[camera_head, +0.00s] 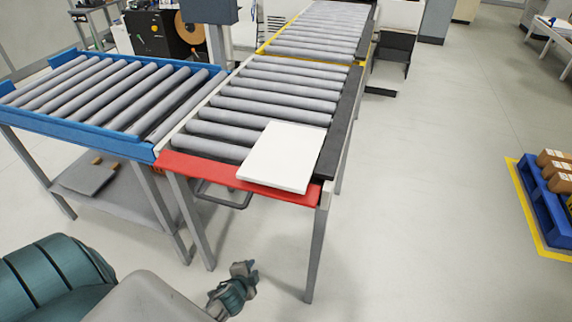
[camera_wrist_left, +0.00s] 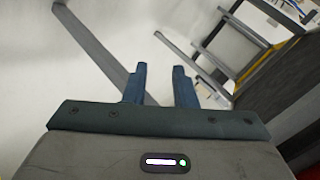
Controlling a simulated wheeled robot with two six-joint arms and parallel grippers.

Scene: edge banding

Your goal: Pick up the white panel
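The white panel (camera_head: 280,156) is a flat white board lying on the grey rollers at the near right end of the middle conveyor (camera_head: 262,100). Its near edge overlaps the red end rail (camera_head: 205,170). My left gripper (camera_head: 243,270) is low in front of the conveyor, below and to the left of the panel and apart from it. In the left wrist view its two blue fingers (camera_wrist_left: 160,73) stand apart with nothing between them. The panel cannot be made out in that view. My right gripper is not in view.
A blue-framed roller conveyor (camera_head: 100,95) adjoins on the left. A black guide rail (camera_head: 341,122) runs along the right side of the middle conveyor. A blue pallet with boxes (camera_head: 545,205) stands far right. The floor between is clear.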

